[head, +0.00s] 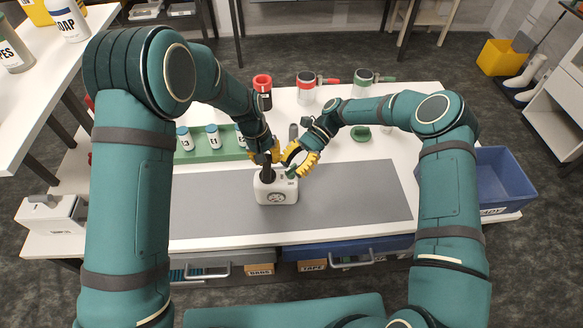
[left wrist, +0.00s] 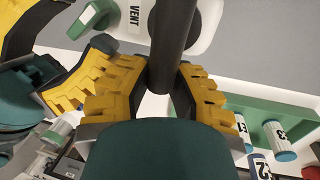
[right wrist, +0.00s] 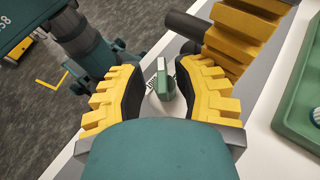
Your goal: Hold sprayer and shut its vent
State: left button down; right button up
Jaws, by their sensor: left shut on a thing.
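The sprayer (head: 276,193) is a white body with a dark upright handle (left wrist: 172,45), standing on the grey mat. My left gripper (head: 266,157) is shut on the handle; the left wrist view shows its yellow fingers either side of the dark shaft. The vent is a small green knob (right wrist: 165,80) on the sprayer's top, beside a VENT label (left wrist: 135,14). The knob also shows in the left wrist view (left wrist: 90,19). My right gripper (head: 296,164) is open, its fingers on either side of the knob with gaps visible. I cannot tell whether the vent is shut.
The grey mat (head: 350,195) is clear right of the sprayer. A green tray (head: 213,153) with several small bottles lies left. Red and green-marked canisters (head: 306,90) stand at the back. A blue bin (head: 500,180) is at the right. My two grippers are very close together.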

jog(key=v, duration=0.7)
jog(key=shift+d, duration=0.1)
jog(key=shift+s, duration=0.15)
grip_shut()
jog(key=m+t+y, duration=0.4)
jog(key=m+y, duration=0.2)
jog(key=m, duration=0.7)
send_near(288, 171)
jog(key=s+d, duration=0.2)
jog(key=s, duration=0.1)
jog(key=s+d+m+t+y, duration=0.2)
jog(key=s+d+m+t, duration=0.35)
jog(key=m, duration=0.85)
jog(key=shift+t, duration=0.65)
jog(key=shift+w+a+f, duration=0.15)
jog(key=shift+w+a, duration=0.7)
jog(key=shift+a, duration=1.35)
jog(key=shift+w+a+f, duration=0.2)
jog(key=shift+w+a, duration=0.65)
jog(key=shift+a, duration=1.35)
jog(key=shift+w+a+f, duration=0.15)
jog(key=shift+w+a, duration=0.75)
jog(key=shift+a, duration=1.3)
